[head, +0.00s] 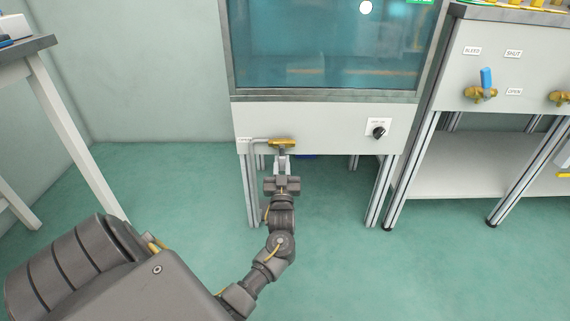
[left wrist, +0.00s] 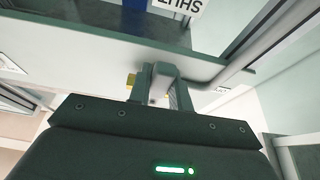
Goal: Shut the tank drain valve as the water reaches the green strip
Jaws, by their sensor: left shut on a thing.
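The tank (head: 322,93) stands ahead, with a wide window showing teal water (head: 320,45). A green patch (head: 420,2), perhaps the green strip, is cut off by the top edge; I cannot tell the water's level against it. The brass drain valve (head: 283,141) sits on the panel below the window, at the end of a grey pipe. My left gripper (head: 283,163) reaches up from below and is shut on the valve's handle, which the fingers mostly hide. In the left wrist view its fingers (left wrist: 164,86) are close together beside a bit of brass (left wrist: 130,80). My right gripper is out of view.
A black knob (head: 378,132) is on the same panel, to the right. A bench (head: 448,90) at right carries another brass valve with a blue lever (head: 487,79) and bleed, shut and open labels. A table (head: 28,46) stands at left. Floor between is clear.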

